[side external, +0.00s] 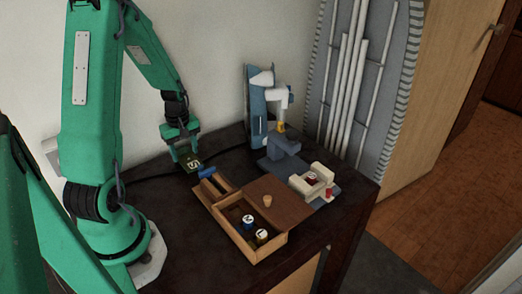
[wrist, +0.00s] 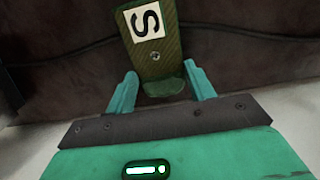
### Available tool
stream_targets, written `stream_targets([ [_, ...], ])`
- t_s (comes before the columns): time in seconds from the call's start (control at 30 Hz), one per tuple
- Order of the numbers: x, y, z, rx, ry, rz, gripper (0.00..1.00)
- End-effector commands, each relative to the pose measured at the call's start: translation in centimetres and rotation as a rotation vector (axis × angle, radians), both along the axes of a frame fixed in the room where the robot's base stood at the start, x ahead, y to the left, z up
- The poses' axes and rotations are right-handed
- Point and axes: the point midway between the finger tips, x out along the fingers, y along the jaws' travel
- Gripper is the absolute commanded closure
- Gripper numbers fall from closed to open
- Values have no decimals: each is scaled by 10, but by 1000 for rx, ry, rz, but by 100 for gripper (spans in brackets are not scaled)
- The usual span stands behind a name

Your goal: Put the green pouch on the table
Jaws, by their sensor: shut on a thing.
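The green pouch (side external: 192,164) is dark olive green with a white label marked with a black letter. In the wrist view the pouch (wrist: 155,58) shows the label "S" and a small round stud, and its lower end lies between my fingers. My gripper (side external: 186,153) is shut on the pouch, pointing down over the far left part of the dark table (side external: 165,218). In the wrist view my gripper (wrist: 163,84) has one teal finger on each side of the pouch's lower end. I cannot tell whether the pouch touches the table.
A wooden box (side external: 228,237) with a brown lid and knob (side external: 267,200) stands right of the pouch, holding small labelled pieces. A blue-and-white machine (side external: 282,143) stands behind. The table's front left is clear.

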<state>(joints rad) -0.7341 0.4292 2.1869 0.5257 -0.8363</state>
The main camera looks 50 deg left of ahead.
Motion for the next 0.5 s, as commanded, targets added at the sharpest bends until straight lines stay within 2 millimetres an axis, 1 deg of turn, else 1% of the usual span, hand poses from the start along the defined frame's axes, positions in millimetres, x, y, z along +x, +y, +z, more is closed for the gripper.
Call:
stream_targets([
  [0.17, 0, 0, -3, -1, 1, 0, 69],
  [0.2, 0, 0, -3, -1, 1, 0, 38],
  [0.27, 0, 0, -3, 0, 1, 0, 27],
  [0.3, 0, 0, -3, 0, 0, 0, 24],
  [0.5, 0, 0, -3, 0, 0, 0, 24],
])
